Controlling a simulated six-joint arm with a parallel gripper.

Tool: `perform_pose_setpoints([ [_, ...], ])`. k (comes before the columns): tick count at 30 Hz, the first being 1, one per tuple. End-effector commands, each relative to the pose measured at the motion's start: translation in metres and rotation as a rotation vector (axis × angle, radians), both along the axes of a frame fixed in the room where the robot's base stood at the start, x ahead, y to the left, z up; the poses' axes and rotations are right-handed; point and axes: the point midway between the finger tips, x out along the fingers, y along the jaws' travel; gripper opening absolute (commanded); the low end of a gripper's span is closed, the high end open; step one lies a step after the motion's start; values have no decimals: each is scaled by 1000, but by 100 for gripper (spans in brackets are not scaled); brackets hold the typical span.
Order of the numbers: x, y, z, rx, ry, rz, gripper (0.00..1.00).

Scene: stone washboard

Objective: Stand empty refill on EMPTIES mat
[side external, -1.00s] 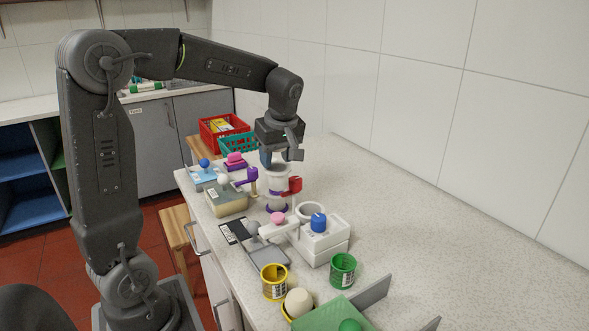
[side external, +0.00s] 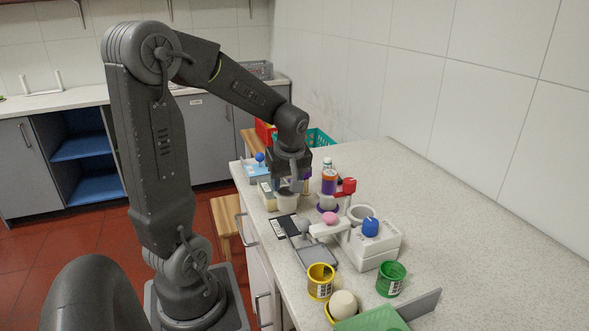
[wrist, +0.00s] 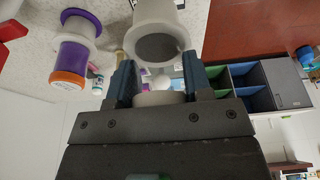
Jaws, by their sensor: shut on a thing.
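My gripper (side external: 289,183) is shut on a pale, hollow cylinder, the empty refill (side external: 287,202). In the wrist view the refill (wrist: 155,20) sits between the two blue fingers (wrist: 158,78), and its dark grey round end faces the camera. In the side view it hangs just beyond a dark mat with a white label (side external: 284,227); its lettering is too small to read. I cannot tell whether the refill touches anything below. A purple and orange cylinder (side external: 329,182) stands to the right of my gripper; it also shows in the wrist view (wrist: 71,62).
A white unit with a blue knob (side external: 371,228), a grey tray (side external: 320,257), a yellow pot (side external: 320,282) and a green pot (side external: 391,279) stand nearer. The right side of the counter is clear.

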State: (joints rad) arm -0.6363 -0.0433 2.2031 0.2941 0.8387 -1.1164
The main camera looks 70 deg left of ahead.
Motion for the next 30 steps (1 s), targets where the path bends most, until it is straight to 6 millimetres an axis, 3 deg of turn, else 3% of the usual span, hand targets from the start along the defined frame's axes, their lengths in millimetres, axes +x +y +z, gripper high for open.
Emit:
perform_pose_setpoints([
  [15, 0, -1, -47, -2, 2, 0, 23],
  [28, 0, 0, -52, -1, 1, 0, 23],
  [29, 0, 0, -52, -1, 1, 0, 48],
  [30, 0, 0, -52, -1, 1, 0, 52],
])
